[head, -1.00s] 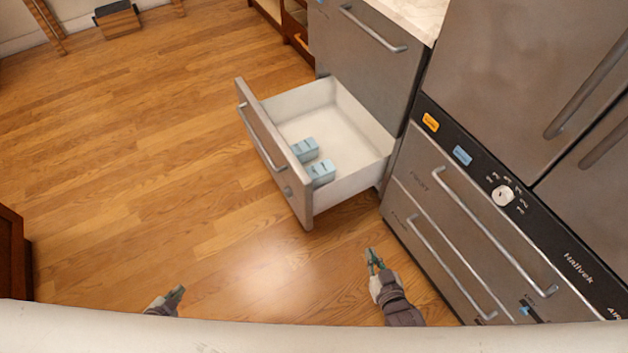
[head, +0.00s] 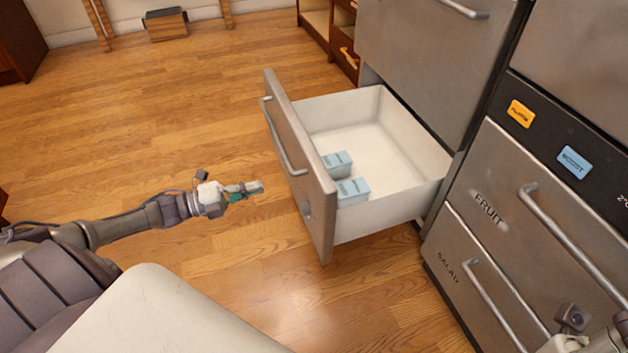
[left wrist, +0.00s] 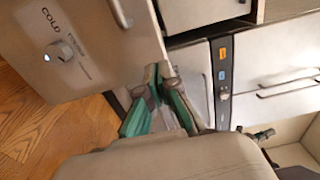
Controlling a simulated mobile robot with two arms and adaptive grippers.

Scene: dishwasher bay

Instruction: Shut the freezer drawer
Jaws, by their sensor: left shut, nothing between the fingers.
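The freezer drawer (head: 302,165) stands pulled out, with a steel front, a bar handle and white inner walls. Two pale blue boxes lie inside it near the front. My left gripper (head: 259,187) is shut and empty, left of the drawer front, with floor showing between them. In the left wrist view the shut fingers (left wrist: 160,72) show before the drawer front (left wrist: 95,50), which bears the word COLD and a round knob. Part of my right wrist shows at the lower right of the head view; its fingers are outside that view.
Closed drawers marked FRUIT (head: 500,200) and SALAD (head: 465,275), with bar handles, stand right of the open drawer. A closed steel drawer front (head: 430,60) is above it. The wooden floor (head: 170,130) to the left is clear. A small box (head: 166,24) stands far back.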

